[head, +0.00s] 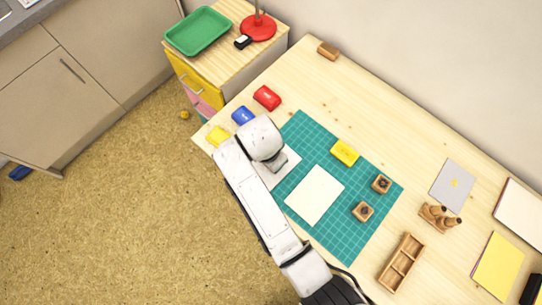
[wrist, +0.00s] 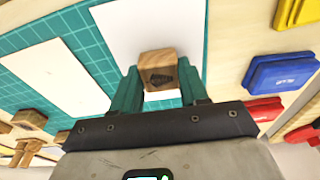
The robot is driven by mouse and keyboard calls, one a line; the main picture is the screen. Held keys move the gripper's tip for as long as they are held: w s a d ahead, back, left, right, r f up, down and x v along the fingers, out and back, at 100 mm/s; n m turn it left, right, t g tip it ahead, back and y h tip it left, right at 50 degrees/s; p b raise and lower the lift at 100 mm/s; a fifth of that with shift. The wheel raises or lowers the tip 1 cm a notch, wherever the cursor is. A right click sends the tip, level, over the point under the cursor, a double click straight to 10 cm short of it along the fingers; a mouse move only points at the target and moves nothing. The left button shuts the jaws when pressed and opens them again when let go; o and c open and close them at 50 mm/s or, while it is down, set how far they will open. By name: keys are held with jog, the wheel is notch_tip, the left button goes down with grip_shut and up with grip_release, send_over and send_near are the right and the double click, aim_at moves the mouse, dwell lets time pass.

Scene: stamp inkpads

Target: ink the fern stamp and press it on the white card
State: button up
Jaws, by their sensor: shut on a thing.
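My gripper (wrist: 158,80) is shut on a small wooden stamp block (wrist: 157,60) in the wrist view. A dark motif shows on the block's face, too small to identify for sure. The block is in front of a white card (wrist: 130,25); whether it touches the card I cannot tell. A cream-white card (head: 314,195) lies on the green cutting mat (head: 345,240). The yellow (head: 218,134), blue (head: 243,115) and red (head: 266,98) inkpads stand along the desk's left end.
Two wooden stamps (head: 381,184) (head: 363,211) and a yellow block (head: 345,152) sit on the mat. A wooden divided tray (head: 401,262), a stamp holder (head: 439,217) and a grey card (head: 453,185) are at right. The desk behind the mat is mostly clear.

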jog(key=shift+r+p, duration=0.7)
jog(key=shift+p, duration=0.1)
jog(key=shift+r+p, duration=2.25)
jog(key=shift+r, duration=0.35)
